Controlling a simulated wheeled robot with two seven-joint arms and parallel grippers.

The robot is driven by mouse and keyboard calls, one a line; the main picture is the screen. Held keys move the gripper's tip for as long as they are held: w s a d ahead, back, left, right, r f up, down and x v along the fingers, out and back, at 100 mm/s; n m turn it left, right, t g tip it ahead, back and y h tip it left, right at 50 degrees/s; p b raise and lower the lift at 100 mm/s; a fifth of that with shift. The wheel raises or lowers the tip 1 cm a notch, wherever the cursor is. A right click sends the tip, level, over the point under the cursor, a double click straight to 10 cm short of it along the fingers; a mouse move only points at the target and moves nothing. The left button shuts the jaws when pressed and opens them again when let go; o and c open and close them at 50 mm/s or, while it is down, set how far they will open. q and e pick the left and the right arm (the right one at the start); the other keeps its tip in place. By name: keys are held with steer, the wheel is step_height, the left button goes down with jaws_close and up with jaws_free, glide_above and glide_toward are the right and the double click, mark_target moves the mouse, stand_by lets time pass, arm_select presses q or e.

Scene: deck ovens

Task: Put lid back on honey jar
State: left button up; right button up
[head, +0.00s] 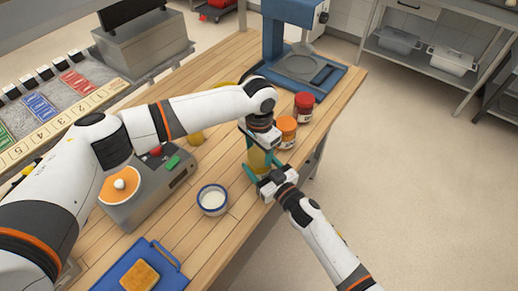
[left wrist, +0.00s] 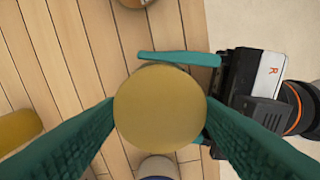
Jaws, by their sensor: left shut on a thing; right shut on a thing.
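The round, gold-coloured lid (left wrist: 160,108) fills the middle of the left wrist view, between the teal fingers of my left gripper (head: 261,143), which is shut on it. The yellow honey jar (head: 257,160) stands upright below it in the head view, near the table's right edge. My right gripper (head: 262,170) comes in from the lower right and is shut around the jar's body; its teal fingers also show in the left wrist view (left wrist: 180,58). The lid is over the jar and hides its mouth. I cannot tell whether lid and rim touch.
An orange jar (head: 286,132) and a red-lidded jar (head: 303,106) stand close behind. A blue-rimmed bowl (head: 212,199) is left of the honey jar. A grey device (head: 150,200), blue tray (head: 167,262) and blue machine (head: 273,45) also occupy the wooden table (head: 200,238).

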arm_select(q)
steer(key=shift+m, duration=1.2)
steer(key=o, duration=1.1)
steer(key=shift+r, duration=2.3)
steer(key=shift+c, duration=0.4)
steer(key=shift+d+r+n, duration=0.1)
steer(key=shift+r+n, duration=0.05)
steer(key=shift+n, duration=0.15)
step_height(320, 180, up, 2)
steer(key=n, duration=0.3)
steer(key=shift+r, duration=0.25)
steer(key=shift+r+n, duration=0.3)
steer(key=shift+n, duration=0.3)
